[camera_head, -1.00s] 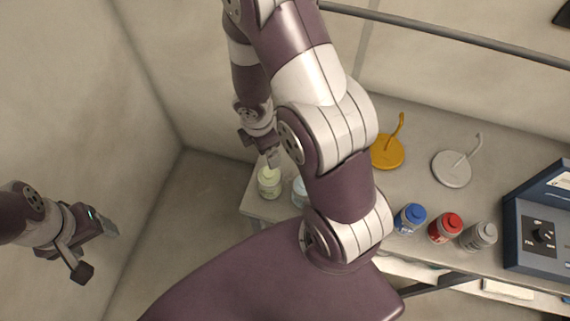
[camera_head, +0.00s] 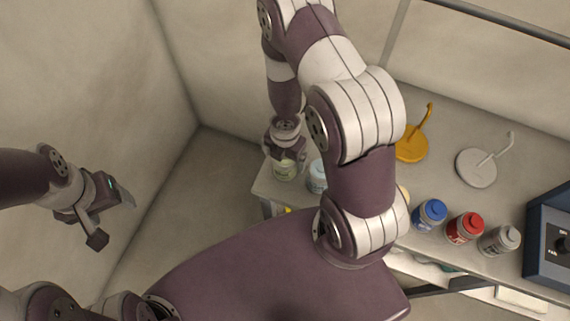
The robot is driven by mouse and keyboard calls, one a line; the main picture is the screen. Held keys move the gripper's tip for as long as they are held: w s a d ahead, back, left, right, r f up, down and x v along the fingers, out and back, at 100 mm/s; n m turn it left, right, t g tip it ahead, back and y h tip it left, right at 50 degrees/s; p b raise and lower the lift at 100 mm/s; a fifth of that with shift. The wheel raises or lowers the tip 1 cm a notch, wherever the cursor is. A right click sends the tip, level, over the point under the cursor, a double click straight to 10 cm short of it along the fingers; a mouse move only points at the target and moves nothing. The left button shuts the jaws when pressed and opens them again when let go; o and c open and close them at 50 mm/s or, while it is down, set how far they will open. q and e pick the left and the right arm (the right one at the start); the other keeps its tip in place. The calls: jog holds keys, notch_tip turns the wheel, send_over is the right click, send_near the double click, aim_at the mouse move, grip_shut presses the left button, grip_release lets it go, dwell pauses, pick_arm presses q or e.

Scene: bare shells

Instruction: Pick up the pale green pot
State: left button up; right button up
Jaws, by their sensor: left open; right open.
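The pale green pot (camera_head: 285,172) stands near the left end of the table (camera_head: 276,193), left of a pale blue pot (camera_head: 316,177). My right gripper (camera_head: 285,156) is open and right at the pale green pot, around or just above its top. It hides the pot's upper part, so I cannot tell whether the fingers touch it. My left gripper (camera_head: 113,219) is open and empty, out at the left, well away from the table.
A blue box with a knob (camera_head: 550,235) is at the right. My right arm hides the table's middle.

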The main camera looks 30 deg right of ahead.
jog(key=c, duration=1.3)
jog(key=shift+r, duration=0.1)
